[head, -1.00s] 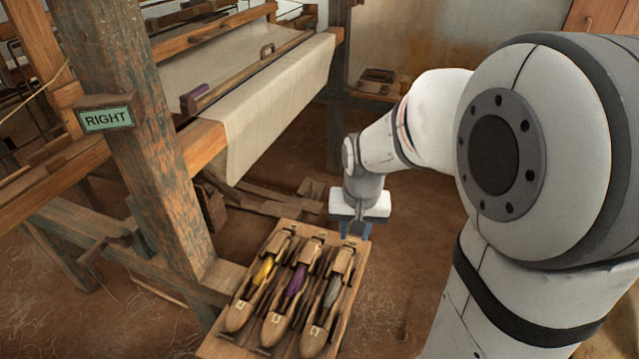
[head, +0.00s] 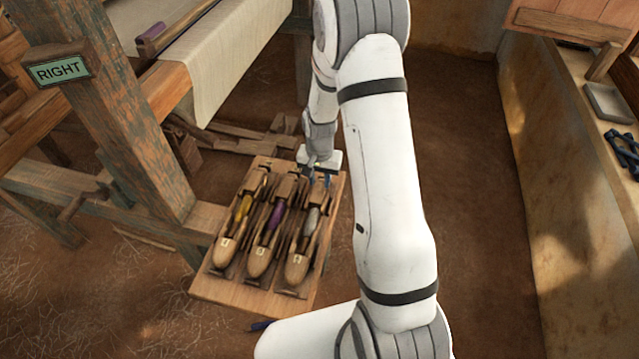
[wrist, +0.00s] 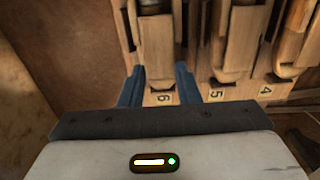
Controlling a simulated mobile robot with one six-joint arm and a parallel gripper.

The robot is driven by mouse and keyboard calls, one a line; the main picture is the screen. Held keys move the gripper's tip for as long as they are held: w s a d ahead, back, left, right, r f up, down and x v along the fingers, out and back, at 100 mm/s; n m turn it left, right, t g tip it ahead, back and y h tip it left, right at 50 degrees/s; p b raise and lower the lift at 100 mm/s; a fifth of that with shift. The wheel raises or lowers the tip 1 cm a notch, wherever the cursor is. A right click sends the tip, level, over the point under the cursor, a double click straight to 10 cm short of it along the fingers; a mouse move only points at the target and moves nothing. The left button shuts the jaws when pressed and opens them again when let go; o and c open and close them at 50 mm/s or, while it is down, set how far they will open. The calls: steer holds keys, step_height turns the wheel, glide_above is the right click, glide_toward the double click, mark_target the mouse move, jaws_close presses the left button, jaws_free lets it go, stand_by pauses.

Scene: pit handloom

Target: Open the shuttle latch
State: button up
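Three wooden shuttles lie side by side on a wooden board (head: 220,287): one with yellow thread (head: 236,225), one with purple thread (head: 268,240) and one with grey thread (head: 303,240). My gripper (head: 316,180) is low at the far end of the grey-thread shuttle. In the wrist view, my gripper's blue fingers (wrist: 158,88) are apart, one on each side of the end of a shuttle (wrist: 157,35) beside the label 6 (wrist: 163,98). I cannot tell whether they touch it. Labels 5 (wrist: 216,94) and 4 (wrist: 265,90) are to the right. I cannot clearly make out the latch.
The loom post (head: 120,130) with a RIGHT sign (head: 58,70) stands left of the board, and cloth (head: 215,65) hangs behind it. A ledge at right holds a grey tray (head: 608,103) and a blue tool (head: 622,150). The earth floor between is clear.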

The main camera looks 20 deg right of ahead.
steer(key=shift+f, duration=1.45)
steer(key=shift+c, duration=0.2)
jaws_close()
